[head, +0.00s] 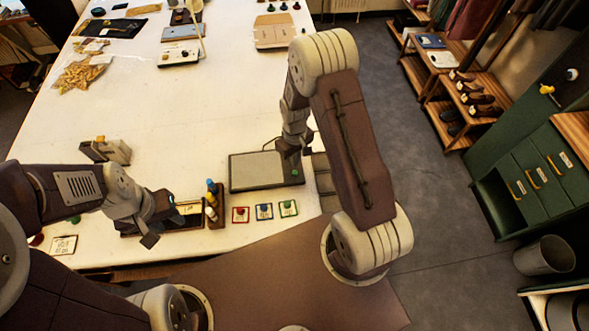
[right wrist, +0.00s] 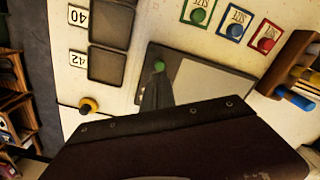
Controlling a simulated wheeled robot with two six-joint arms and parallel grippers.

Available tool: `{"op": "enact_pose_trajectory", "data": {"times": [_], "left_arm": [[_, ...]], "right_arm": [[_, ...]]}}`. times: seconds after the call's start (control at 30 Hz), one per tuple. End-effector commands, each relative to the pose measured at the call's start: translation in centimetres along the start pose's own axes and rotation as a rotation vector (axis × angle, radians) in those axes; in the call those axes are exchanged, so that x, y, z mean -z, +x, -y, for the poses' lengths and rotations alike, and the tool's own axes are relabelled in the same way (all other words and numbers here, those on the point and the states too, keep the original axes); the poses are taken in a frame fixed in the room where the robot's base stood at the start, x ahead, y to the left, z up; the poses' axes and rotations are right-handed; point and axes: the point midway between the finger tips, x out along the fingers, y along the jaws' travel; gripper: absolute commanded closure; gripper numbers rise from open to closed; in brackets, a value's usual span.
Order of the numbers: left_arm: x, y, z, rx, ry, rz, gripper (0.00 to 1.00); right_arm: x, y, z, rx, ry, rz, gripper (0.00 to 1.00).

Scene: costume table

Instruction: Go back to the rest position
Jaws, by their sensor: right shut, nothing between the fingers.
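My right gripper (head: 291,148) is shut and empty. It hangs over the right part of a dark-framed grey board (head: 262,172). In the right wrist view its shut fingers (right wrist: 157,92) point at a green button (right wrist: 158,66) on the board's edge; I cannot tell if they touch it. My left gripper (head: 158,222) is low over a dark tray (head: 186,228) near the table's front edge. Its fingers are partly hidden and I cannot tell whether they are open.
The white table (head: 190,110) has free room in its middle. A small beige device (head: 112,149) is at the left. A bin (head: 546,256) stands on the floor at right.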

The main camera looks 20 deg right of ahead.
Motion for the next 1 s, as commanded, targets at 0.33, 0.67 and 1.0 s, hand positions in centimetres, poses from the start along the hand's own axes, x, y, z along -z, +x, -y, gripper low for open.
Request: {"op": "enact_pose_trajectory", "data": {"times": [0.33, 0.67, 1.0], "left_arm": [[0.1, -0.5, 0.0, 0.000, 0.000, 0.000, 0.64], [-0.1, 0.8, 0.0, 0.000, 0.000, 0.000, 0.64], [-1.4, 13.7, 0.3, 0.000, 0.000, 0.001, 0.64]], "right_arm": [[0.0, -0.7, 0.0, 0.000, 0.000, 0.000, 1.00], [0.3, 0.3, 0.0, -0.003, -0.003, -0.008, 1.00], [-1.4, -1.3, 2.3, -0.052, 0.032, -0.234, 1.00]]}}
